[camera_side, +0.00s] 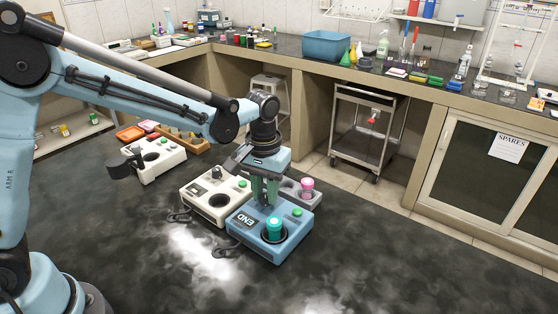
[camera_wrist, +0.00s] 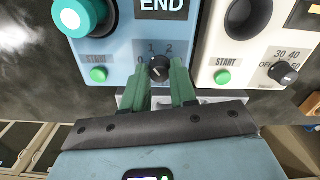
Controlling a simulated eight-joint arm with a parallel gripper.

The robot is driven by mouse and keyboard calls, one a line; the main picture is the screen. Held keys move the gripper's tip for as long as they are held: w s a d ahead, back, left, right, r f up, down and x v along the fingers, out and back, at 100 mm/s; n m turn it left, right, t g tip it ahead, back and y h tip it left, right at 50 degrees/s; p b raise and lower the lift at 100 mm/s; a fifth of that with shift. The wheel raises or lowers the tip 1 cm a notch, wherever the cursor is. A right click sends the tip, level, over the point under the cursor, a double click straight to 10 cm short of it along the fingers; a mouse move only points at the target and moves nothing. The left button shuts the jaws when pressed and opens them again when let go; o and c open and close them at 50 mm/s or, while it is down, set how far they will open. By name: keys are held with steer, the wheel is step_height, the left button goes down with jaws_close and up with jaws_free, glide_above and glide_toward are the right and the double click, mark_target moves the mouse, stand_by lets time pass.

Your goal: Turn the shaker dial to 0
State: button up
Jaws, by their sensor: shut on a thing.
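The blue shaker (camera_side: 262,252), labelled END, stands on the dark bench in the side view; it also shows in the wrist view (camera_wrist: 128,35). Its small black dial (camera_wrist: 159,68) has the marks 0, 1 and 2 around it. My gripper (camera_wrist: 160,74) points down at the dial, and its green fingers are shut on it from both sides. The pointer's exact direction is too small to tell. In the side view my gripper (camera_side: 266,200) hides the dial. A teal-capped vessel (camera_side: 274,228) sits in the shaker's round well.
A cream device (camera_side: 205,205) with a START button and its own dial stands close beside the blue one. A grey device with a pink-capped vessel (camera_side: 307,187) stands behind. Another white device (camera_side: 155,160) is farther back. The front bench is clear.

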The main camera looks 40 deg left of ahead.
mark_target(265, 195)
steer(key=n, duration=0.7)
steer(key=shift+n, duration=0.3)
steer(key=o, duration=1.3)
steer(key=shift+o, duration=0.2)
steer(key=shift+r, duration=0.1)
steer(key=shift+r, duration=3.4)
